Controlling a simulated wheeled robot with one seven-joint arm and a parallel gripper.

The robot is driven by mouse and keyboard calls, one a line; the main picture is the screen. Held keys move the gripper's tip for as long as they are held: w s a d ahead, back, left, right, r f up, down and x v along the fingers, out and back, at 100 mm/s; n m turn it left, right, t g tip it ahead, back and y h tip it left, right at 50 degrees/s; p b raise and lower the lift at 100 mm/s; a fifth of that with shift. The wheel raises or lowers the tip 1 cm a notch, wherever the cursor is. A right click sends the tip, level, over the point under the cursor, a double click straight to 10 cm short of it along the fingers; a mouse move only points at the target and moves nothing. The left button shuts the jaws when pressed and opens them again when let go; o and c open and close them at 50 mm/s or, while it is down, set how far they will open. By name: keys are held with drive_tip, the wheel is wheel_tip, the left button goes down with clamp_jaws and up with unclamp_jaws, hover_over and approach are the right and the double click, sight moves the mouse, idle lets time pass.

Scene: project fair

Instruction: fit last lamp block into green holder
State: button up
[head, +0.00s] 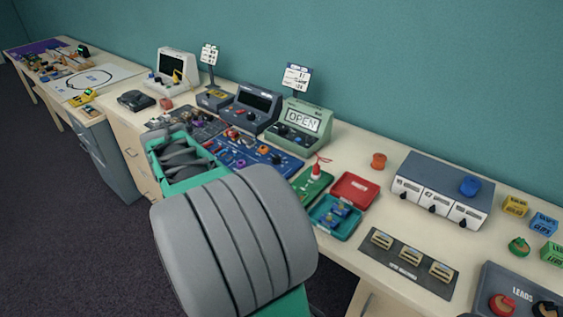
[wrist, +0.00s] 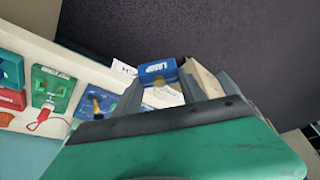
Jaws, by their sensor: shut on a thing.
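My gripper (wrist: 158,88) is shut on a blue lamp block (wrist: 157,69) with white lettering on it. The block sits between the fingertips, over the bench's front edge area in the wrist view. A green holder (wrist: 48,92) with pale markings lies flat on the bench to the left of the gripper, apart from the block. In the head view the green holder (head: 313,187) lies right of my arm, with a red-tipped piece by its upper end.
A teal tray (head: 331,231) with blue blocks and a red tray (head: 356,189) stand right of the holder. A blue board (head: 262,157) with knobs lies left of it. Instruments line the back by the wall. Dark floor (wrist: 235,45) lies past the bench edge.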

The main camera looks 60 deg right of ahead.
drive_tip(key=s+d+m+g+h+p, duration=0.15)
drive_tip(key=s+d+m, duration=0.35)
drive_tip(key=s+d, duration=0.55)
drive_tip(key=s+d+m+g, duration=0.2)
drive_tip(key=s+d+m, duration=0.5)
drive_tip(key=d, duration=0.7)
drive_tip(key=shift+n, duration=0.7)
drive_tip(key=shift+s+f+b, duration=0.2)
drive_tip(key=shift+f+b, duration=0.55)
drive_tip(key=shift+f, duration=0.45)
drive_tip(key=shift+s+f+b, duration=0.2)
drive_tip(key=shift+f+b, duration=0.55)
drive_tip(key=shift+f, duration=0.4)
drive_tip(key=shift+s+f+b, duration=0.2)
drive_tip(key=shift+f+b, duration=0.55)
drive_tip(key=shift+f, duration=0.45)
drive_tip(key=shift+a+b, duration=0.15)
drive_tip(key=shift+b, duration=0.15)
drive_tip(key=shift+f+b, duration=0.35)
drive_tip(key=shift+f, duration=0.1)
